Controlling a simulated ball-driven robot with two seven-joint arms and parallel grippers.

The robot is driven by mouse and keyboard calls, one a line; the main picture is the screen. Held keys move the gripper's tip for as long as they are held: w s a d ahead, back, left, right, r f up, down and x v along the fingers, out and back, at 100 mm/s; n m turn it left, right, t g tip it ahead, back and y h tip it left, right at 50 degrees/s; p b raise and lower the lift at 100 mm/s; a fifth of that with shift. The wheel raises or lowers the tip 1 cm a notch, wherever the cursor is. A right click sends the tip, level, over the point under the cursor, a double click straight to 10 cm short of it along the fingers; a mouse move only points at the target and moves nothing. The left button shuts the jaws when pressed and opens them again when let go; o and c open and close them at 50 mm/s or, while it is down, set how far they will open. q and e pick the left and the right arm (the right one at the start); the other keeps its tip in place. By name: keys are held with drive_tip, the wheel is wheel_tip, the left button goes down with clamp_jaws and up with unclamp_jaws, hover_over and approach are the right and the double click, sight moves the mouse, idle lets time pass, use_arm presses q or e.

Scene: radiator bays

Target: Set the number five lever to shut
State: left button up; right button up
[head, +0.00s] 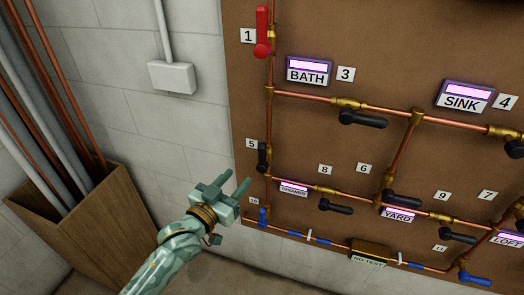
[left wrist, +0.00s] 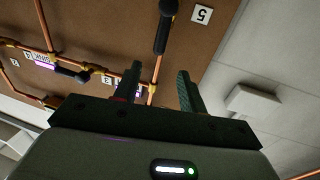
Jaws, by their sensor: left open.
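The number five lever (head: 262,157) is a black handle on the vertical copper pipe at the left of the brown board. It stands upright, in line with the pipe, beside the "5" label (head: 251,143). My left gripper (head: 237,180) is open and empty, a little below and to the left of the lever, apart from it. In the left wrist view the lever (left wrist: 163,30) shows at the top, beyond the open fingers (left wrist: 158,84), next to the upside-down "5" label (left wrist: 202,14). My right gripper is not seen.
A red lever (head: 262,32) is above on the same pipe. A blue lever (head: 263,216) is just below, near the fingers. The SHOWER plate (head: 294,189) and a black lever (head: 335,207) are to the right. The grey wall (head: 190,120) left of the board is clear around the gripper.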

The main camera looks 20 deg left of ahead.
sight(260, 153)
use_arm(q)
drive_tip(key=b+x, duration=0.1)
drive_tip(key=x, duration=0.5)
drive_tip(key=b+x, duration=0.1)
drive_tip(key=x, duration=0.6)
drive_tip(key=shift+f, duration=0.25)
drive_tip(key=shift+w+d+r, duration=0.1)
drive_tip(key=shift+w, duration=0.4)
drive_tip(key=shift+c, duration=0.3)
clamp_jaws()
